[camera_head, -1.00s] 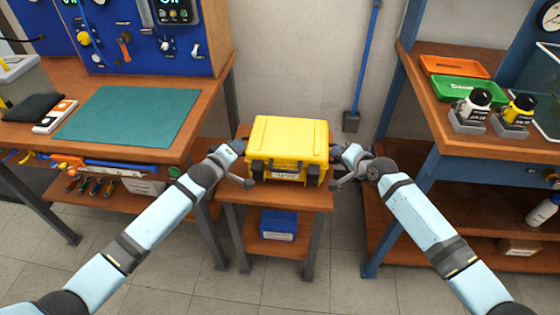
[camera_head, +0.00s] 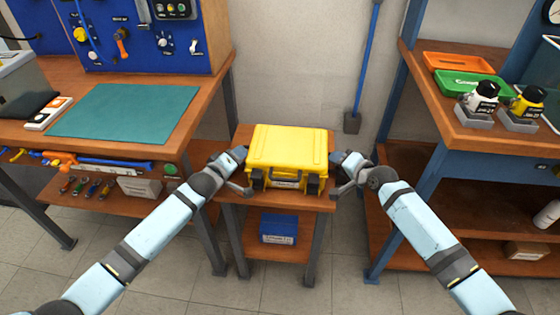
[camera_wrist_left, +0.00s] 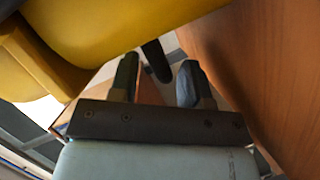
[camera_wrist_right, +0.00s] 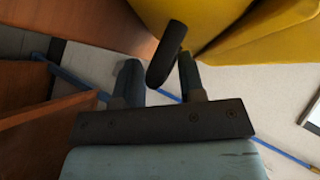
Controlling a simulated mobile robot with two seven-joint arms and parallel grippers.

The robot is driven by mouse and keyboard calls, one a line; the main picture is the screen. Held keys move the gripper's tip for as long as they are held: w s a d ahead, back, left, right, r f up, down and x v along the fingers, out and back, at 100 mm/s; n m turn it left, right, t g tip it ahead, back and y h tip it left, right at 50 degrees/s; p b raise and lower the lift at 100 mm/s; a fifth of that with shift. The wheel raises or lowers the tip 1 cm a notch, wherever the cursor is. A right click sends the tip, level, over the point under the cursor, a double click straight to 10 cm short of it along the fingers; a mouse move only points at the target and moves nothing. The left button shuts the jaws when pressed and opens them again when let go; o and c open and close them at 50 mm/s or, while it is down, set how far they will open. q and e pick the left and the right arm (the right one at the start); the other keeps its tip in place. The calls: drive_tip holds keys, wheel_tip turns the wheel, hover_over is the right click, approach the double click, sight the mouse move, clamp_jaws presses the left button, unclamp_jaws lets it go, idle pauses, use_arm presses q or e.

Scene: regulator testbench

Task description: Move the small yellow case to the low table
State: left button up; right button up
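The small yellow case (camera_head: 288,148) sits upright on the low table (camera_head: 318,201), with its dark latches facing me. My left gripper (camera_head: 243,172) is at the case's left side, and my right gripper (camera_head: 338,173) is at its right side. In the left wrist view, the left fingers (camera_wrist_left: 157,82) are spread, with a dark handle bar (camera_wrist_left: 156,60) of the case in the gap just ahead. In the right wrist view, the right fingers (camera_wrist_right: 160,80) are also apart, with the other dark handle bar (camera_wrist_right: 167,52) between their tips. Finger contact with the bars cannot be made out.
A workbench with a green mat (camera_head: 125,111) stands close on the left. A blue-framed bench with trays (camera_head: 464,84) and bottles stands on the right. A blue box (camera_head: 278,226) is on the low table's lower shelf. Open floor lies in front.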

use_arm(q)
drive_tip(key=shift+s, duration=0.1)
use_arm(e)
drive_tip(key=shift+a, duration=0.1)
use_arm(q)
drive_tip(key=v, duration=0.7)
drive_tip(key=shift+s+a+r, duration=0.1)
drive_tip(key=shift+s+a, duration=0.05)
drive_tip(key=shift+s, duration=0.15)
use_arm(e)
drive_tip(key=v, duration=1.2)
use_arm(q)
drive_tip(key=shift+s, duration=0.1)
